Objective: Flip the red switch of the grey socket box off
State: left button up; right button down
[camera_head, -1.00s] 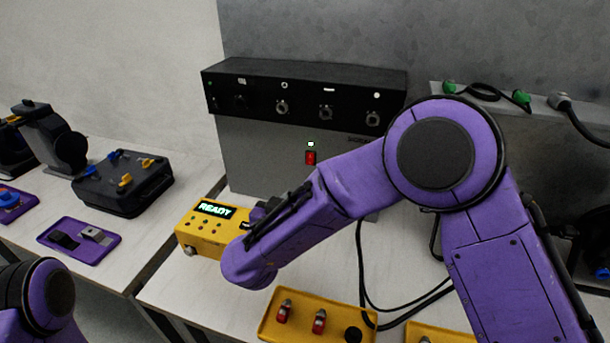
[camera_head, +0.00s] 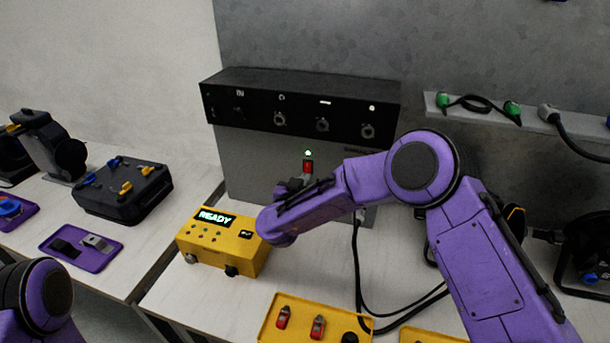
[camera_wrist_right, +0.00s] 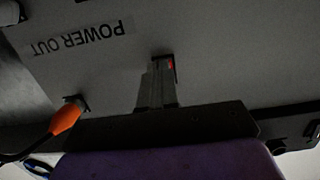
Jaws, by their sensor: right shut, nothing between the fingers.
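The grey socket box (camera_head: 255,160) stands at the back of the table, with a black top panel. My right gripper (camera_head: 305,179) is just below the switch, partly hidden behind my own forearm. In the right wrist view my shut, empty right gripper (camera_wrist_right: 157,75) reaches the box face. A sliver of the red switch (camera_wrist_right: 171,66) shows beside its tips; I cannot tell whether they touch. Of my left arm only a purple link shows.
A yellow box (camera_head: 222,250) reading READY stands in front, left of my right forearm. A yellow tray (camera_head: 285,338) with red-topped parts is at the front. Black cables (camera_head: 362,285) run across the table. An orange plug (camera_wrist_right: 66,117) sits in the box near a POWER OUT label (camera_wrist_right: 80,35).

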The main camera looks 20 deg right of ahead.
pick_arm(q)
jog(key=shift+r, duration=0.2)
pick_arm(e)
jog(key=shift+w+d+f, duration=0.1)
jog(key=shift+w+d, duration=0.25)
jog(key=shift+w, duration=0.15)
pick_arm(q)
jog(key=f+b, duration=0.1)
jog(key=s+f+b, duration=0.1)
jog(key=f+b, duration=0.1)
pick_arm(e)
jog(key=s+a+f, duration=0.2)
jog(key=s+a, duration=0.5)
jog(key=s, duration=0.4)
jog(key=shift+s+a+f, duration=0.15)
jog(key=shift+a, duration=0.15)
